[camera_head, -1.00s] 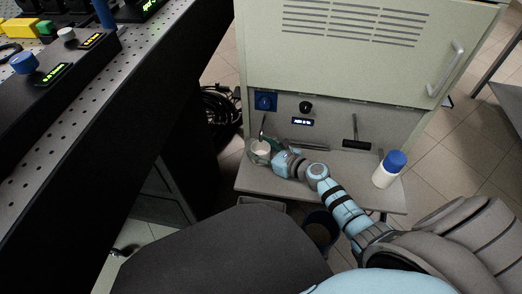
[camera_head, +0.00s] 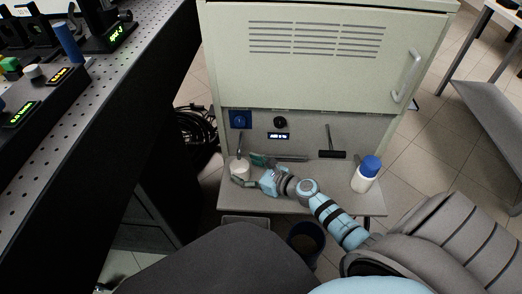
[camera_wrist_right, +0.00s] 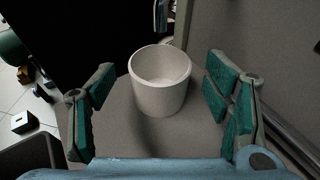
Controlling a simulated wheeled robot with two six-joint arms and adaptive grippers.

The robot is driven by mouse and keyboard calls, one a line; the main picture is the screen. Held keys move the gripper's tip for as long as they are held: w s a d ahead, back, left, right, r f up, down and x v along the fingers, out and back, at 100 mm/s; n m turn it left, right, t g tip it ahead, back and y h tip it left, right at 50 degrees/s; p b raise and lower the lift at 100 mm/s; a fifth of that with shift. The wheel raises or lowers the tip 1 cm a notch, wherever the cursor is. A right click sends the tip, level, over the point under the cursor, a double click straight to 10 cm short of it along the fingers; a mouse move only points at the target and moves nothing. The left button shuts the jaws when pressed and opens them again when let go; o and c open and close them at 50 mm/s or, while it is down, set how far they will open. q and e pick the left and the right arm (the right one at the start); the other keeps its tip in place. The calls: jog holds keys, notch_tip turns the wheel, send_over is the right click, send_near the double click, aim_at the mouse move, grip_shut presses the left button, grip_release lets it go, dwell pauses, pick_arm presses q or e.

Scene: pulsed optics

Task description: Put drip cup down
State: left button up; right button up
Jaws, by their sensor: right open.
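The drip cup (camera_head: 239,169) is a small white cup standing upright at the left end of the grey shelf (camera_head: 300,198) of the cabinet. In the right wrist view the cup (camera_wrist_right: 160,92) looks empty and stands between my right gripper's fingers, with a gap on both sides. My right gripper (camera_head: 250,172) is open around the cup, its green-padded fingers apart in the right wrist view (camera_wrist_right: 162,105). The left gripper is not in view.
A white bottle with a blue cap (camera_head: 366,174) stands at the shelf's right end. A black-handled lever (camera_head: 331,150) and a blue switch (camera_head: 240,119) are on the cabinet front. A dark bin (camera_head: 305,240) is below the shelf. A perforated optics table (camera_head: 110,80) stands left.

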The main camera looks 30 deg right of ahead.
jog(key=v, duration=0.9)
jog(key=shift+p, duration=0.3)
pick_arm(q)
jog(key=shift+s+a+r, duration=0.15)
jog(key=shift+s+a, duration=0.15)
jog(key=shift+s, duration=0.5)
